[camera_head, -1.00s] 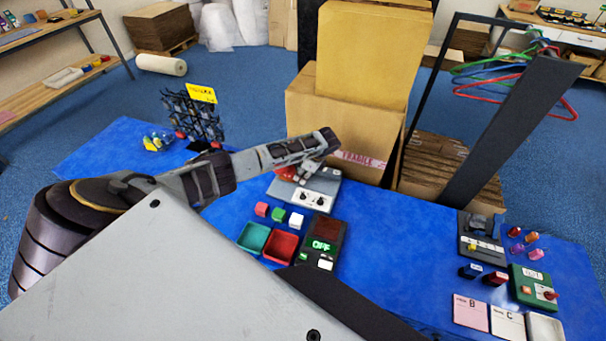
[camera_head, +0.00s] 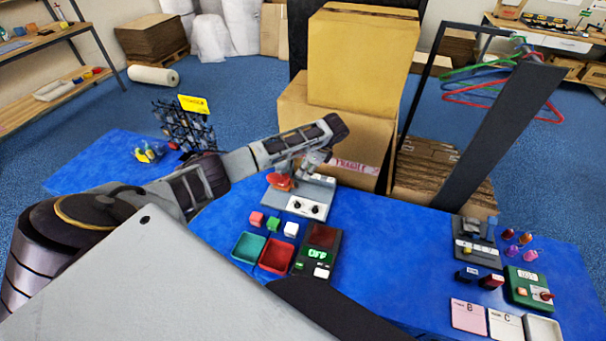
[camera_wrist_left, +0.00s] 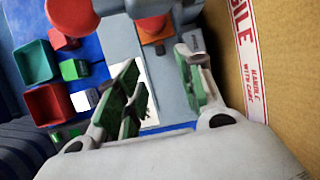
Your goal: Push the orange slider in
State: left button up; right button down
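A grey device (camera_head: 317,188) with a white two-knob panel stands on the blue table in front of the cartons. A red-orange part (camera_head: 280,182) sits at its left end. I cannot tell for certain which is the slider. My left gripper (camera_wrist_left: 157,58) is open and empty, its green-padded fingers apart above the device. It also shows in the head view (camera_head: 303,168), beside the red-orange part. My right gripper is not in view.
Stacked cartons (camera_head: 345,125) stand close behind the device. Green (camera_head: 247,247) and red (camera_head: 276,255) trays, small blocks and a display box (camera_head: 319,250) lie in front. A wire rack (camera_head: 183,122) stands at the left. The table's middle right is clear.

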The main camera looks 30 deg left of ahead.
pick_arm(q)
jog(key=shift+v, duration=0.85)
jog(key=shift+s+f, duration=0.1)
